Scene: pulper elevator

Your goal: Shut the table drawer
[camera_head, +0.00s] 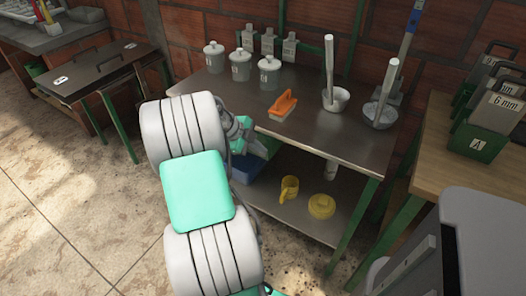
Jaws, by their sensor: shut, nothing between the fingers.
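The metal-topped table (225,88) with green legs stands in the middle, with a lower shelf (325,212). I cannot make out its drawer clearly; my arm covers the left part of the table's front. My gripper (246,131) is shut and empty, mostly hidden behind my arm's large white and teal links, close to the table's front edge. I cannot tell whether it touches the table or a drawer. A blue object (246,168) shows partly below the tabletop, beside my arm.
A yellow mug (289,189) and a yellow round container (321,206) sit on the shelf. A wooden table (440,150) stands right. Floor (70,215) at left is clear.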

